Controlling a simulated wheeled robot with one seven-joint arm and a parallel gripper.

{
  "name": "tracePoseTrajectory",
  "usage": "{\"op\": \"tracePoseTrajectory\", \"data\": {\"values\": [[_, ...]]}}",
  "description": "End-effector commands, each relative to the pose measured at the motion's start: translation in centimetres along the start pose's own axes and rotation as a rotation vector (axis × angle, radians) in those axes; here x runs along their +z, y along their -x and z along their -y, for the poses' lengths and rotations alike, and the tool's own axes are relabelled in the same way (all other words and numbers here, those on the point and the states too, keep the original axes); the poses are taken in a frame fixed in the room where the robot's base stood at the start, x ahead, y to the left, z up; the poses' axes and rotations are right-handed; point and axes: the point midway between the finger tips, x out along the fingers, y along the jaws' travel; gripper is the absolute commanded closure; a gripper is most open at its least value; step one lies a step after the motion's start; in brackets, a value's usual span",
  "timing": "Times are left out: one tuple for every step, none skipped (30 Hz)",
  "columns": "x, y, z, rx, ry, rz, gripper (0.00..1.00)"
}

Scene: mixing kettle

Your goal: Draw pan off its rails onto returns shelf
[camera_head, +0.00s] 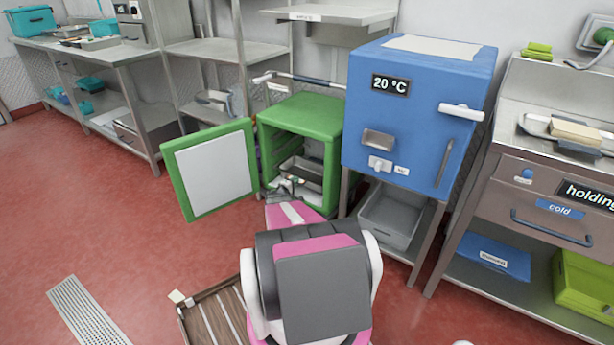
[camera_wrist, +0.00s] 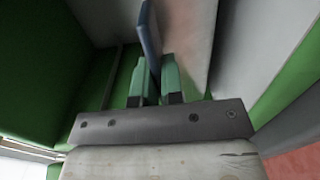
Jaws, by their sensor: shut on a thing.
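The green cabinet (camera_head: 300,114) stands open, with rails on its inner walls. A grey metal pan (camera_head: 302,168) sits inside, partly hidden by my arm. My gripper (camera_head: 284,186) is at the front of the cabinet opening. In the wrist view my gripper (camera_wrist: 156,80) has its two green fingertips close together on a thin blue-grey edge (camera_wrist: 150,30). A pale metal surface (camera_wrist: 188,35) lies beside it, seemingly the pan. The exact grip on the pan is hidden in the head view. I cannot tell which shelf is the returns shelf; a labelled upper shelf (camera_head: 335,13) stands behind the cabinet.
The cabinet door (camera_head: 212,168) is swung open to the left. A blue 20 °C unit (camera_head: 415,120) stands close on the right, with a grey bin (camera_head: 390,215) below. A steel shelf (camera_head: 228,50) is at the back left. A wooden pallet (camera_head: 215,318) lies left of my arm.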

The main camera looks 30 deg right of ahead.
Motion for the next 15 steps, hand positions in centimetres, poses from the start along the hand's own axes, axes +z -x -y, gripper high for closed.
{"op": "tracePoseTrajectory", "data": {"values": [[0.1, 0.8, -0.2, 0.002, 0.001, 0.0, 1.0], [0.1, 1.1, -0.2, 0.002, 0.001, 0.0, 1.0], [0.1, 1.6, -0.2, 0.003, 0.001, 0.0, 1.0], [0.1, 1.9, -0.2, 0.003, 0.001, 0.0, 1.0], [0.1, 2.2, -0.2, 0.003, 0.001, 0.0, 1.0], [0.1, 2.7, -0.2, 0.004, 0.001, -0.001, 1.0], [0.1, 3.1, -0.2, 0.004, 0.001, -0.001, 1.0], [0.1, 3.4, -0.2, 0.004, 0.001, -0.001, 1.0], [0.1, 3.9, -0.2, 0.003, 0.001, -0.001, 1.0], [0.1, 4.2, -0.2, 0.003, 0.001, -0.001, 1.0], [0.1, 4.5, -0.2, 0.003, 0.001, -0.001, 1.0], [0.1, 5.0, -0.2, 0.003, 0.001, -0.001, 1.0], [0.1, 5.3, -0.2, 0.003, 0.001, 0.0, 1.0], [0.1, 5.7, -0.2, 0.003, 0.001, 0.0, 1.0], [0.1, 6.2, -0.2, 0.003, 0.001, 0.0, 1.0]]}}
